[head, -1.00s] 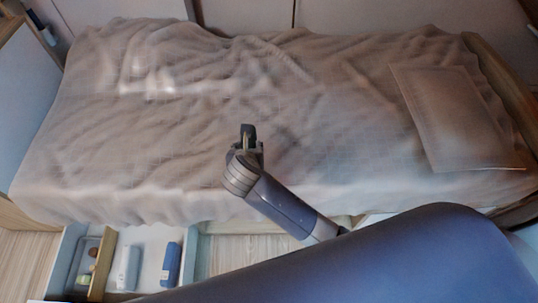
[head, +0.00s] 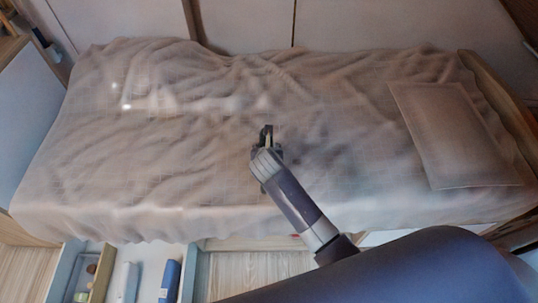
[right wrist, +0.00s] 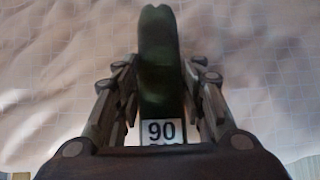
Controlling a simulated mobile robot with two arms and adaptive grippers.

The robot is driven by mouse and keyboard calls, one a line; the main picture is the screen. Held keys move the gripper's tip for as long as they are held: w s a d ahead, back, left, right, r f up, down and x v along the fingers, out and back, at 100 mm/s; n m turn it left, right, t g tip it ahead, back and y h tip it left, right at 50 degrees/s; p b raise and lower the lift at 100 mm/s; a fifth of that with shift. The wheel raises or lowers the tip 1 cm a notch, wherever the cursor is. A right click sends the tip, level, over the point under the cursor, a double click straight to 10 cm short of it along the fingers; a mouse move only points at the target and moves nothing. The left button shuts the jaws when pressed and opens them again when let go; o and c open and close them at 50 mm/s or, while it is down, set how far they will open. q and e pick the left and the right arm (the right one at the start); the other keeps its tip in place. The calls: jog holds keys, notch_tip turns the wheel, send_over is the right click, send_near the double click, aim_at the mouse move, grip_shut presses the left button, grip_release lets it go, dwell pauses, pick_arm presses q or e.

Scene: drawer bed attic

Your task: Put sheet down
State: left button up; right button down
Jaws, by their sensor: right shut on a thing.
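A beige sheet with a faint grid (head: 200,170) lies spread and wrinkled over the bed, its near edge hanging over the side. It also fills the background of the right wrist view (right wrist: 60,75). My right gripper (head: 266,135) is over the middle of the bed. In the right wrist view, my right gripper (right wrist: 160,100) is shut on a dark green elongated object (right wrist: 159,55) with a white "90" label at its base. The object stands out between the fingers, with the sheet behind it. I cannot tell whether it touches the sheet. My left gripper is not in view.
A pillow (head: 455,135) lies at the bed's right end, by a wooden headboard (head: 500,100). Below the bed, an open drawer holds a blue bottle (head: 170,281), a white bottle (head: 125,283) and a tray (head: 85,272) with small items. Walls close off the far side.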

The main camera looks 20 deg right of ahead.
jog(key=shift+w+d, duration=0.3)
jog(key=shift+d, duration=0.1)
notch_tip(320, 180, down, 3)
jog(key=shift+d+r, duration=0.1)
jog(key=shift+f, duration=0.35)
jog(key=c, duration=1)
grip_release()
jog(key=shift+f, duration=0.15)
jog(key=shift+c, duration=0.2)
